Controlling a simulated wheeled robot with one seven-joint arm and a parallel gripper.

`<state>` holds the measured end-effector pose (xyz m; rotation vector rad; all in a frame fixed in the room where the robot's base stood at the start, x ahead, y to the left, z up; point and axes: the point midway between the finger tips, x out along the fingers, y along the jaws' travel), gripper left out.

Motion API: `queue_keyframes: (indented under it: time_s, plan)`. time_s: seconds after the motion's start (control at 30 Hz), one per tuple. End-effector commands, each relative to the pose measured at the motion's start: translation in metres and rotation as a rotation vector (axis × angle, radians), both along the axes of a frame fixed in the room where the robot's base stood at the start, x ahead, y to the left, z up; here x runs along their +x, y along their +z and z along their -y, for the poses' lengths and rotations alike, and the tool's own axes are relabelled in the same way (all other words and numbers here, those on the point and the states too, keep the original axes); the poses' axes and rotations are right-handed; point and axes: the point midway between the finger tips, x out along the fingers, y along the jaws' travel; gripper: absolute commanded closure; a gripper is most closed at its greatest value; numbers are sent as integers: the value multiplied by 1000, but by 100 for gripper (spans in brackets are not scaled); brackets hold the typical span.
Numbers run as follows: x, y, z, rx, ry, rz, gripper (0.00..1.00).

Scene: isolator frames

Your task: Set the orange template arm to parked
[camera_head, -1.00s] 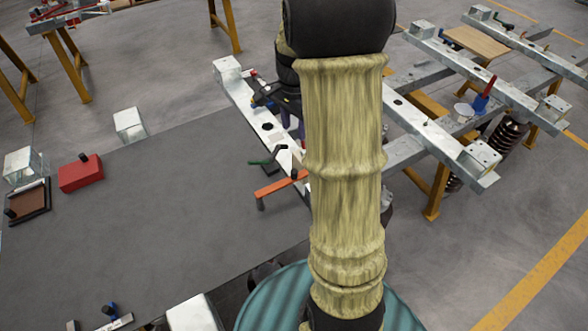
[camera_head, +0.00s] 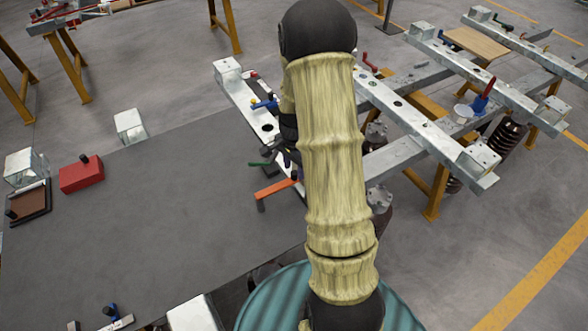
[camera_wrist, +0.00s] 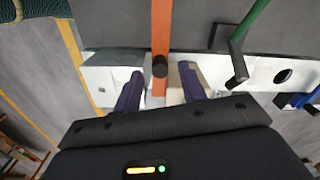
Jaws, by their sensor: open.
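The orange template arm (camera_head: 275,188) sticks out over the near edge of the pale metal rail, with a dark end post pointing down; its inner end is hidden behind my arm. In the wrist view the orange arm (camera_wrist: 161,28) runs down from the top, with a black knob (camera_wrist: 160,66) standing on it. My gripper (camera_wrist: 160,88) is open, its two purple fingers spread either side of the orange arm, just below the knob in the picture. The knob does not appear held. In the head view my gripper is mostly hidden by my arm.
A green lever (camera_wrist: 252,22) with a dark post lies close right of my gripper in the wrist view. A blue lever (camera_head: 265,104) sits farther along the rail (camera_head: 238,92). The grey table top (camera_head: 170,210) left of the orange arm is mostly clear, with a red box (camera_head: 81,175).

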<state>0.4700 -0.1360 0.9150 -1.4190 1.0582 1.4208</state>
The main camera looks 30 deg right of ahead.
Motion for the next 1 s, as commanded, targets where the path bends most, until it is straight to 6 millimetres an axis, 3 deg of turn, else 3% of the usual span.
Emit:
queue_keyframes:
  time_s: [0.13,0.43,0.67,1.0]
  plan:
    - [0,-13,0,1,0,-1,59]
    - [0,-16,0,0,0,1,59]
    - [0,-16,0,0,0,1,100]
    - [0,-16,1,-1,-15,1,100]
